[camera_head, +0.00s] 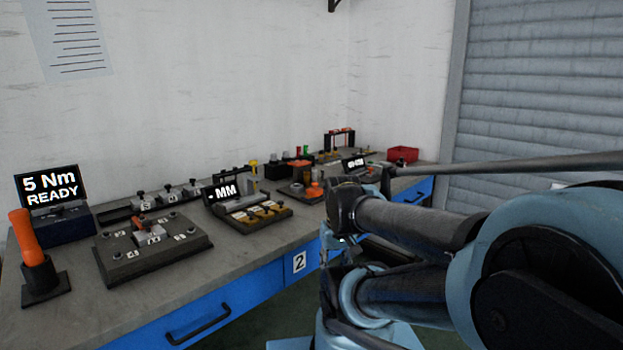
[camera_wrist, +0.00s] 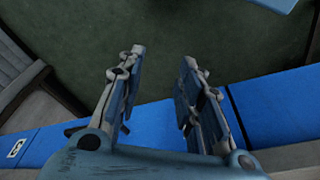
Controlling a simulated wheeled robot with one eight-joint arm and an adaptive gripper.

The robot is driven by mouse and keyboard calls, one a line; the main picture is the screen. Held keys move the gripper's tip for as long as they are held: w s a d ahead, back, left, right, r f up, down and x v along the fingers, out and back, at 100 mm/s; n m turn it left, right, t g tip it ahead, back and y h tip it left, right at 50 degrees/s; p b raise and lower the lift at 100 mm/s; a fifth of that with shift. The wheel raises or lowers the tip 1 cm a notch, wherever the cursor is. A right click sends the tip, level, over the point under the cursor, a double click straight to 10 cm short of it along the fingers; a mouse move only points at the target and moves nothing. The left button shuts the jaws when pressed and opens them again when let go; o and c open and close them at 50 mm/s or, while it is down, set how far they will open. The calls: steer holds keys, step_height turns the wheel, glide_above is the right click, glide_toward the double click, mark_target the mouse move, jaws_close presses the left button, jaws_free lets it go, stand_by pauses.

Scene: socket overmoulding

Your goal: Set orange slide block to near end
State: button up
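My gripper (camera_wrist: 162,58) is open and empty in the wrist view, its two fingers apart above the dark green floor and blue drawer fronts. In the head view I cannot make out its fingers. A small orange piece (camera_head: 138,222) sits on a dark fixture plate (camera_head: 120,262) at the front left of the bench. Another orange piece (camera_head: 315,187) stands on a fixture farther right, by my arm. I cannot tell which of them is the slide block, or its position along a slide.
The grey bench (camera_head: 60,315) runs along the wall. An orange-handled tool (camera_head: 27,238) stands at its left end, before a "5 Nm READY" display (camera_head: 48,186). A wooden-toned fixture (camera_head: 258,218), an "MM" display (camera_head: 223,191) and a red bin (camera_head: 403,154) are farther right.

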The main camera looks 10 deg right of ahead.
steer(key=shift+w+d, duration=0.1)
steer(key=shift+w, duration=0.1)
steer(key=shift+o, duration=0.9)
steer(key=shift+r, duration=0.1)
step_height(320, 180, up, 32)
steer(key=f+m+g, duration=0.1)
steer(key=m+g, duration=0.1)
glide_above(315, 183)
step_height(315, 183, down, 17)
steer(key=shift+w+r, duration=0.1)
steer(key=shift+c, duration=0.6)
jaws_close()
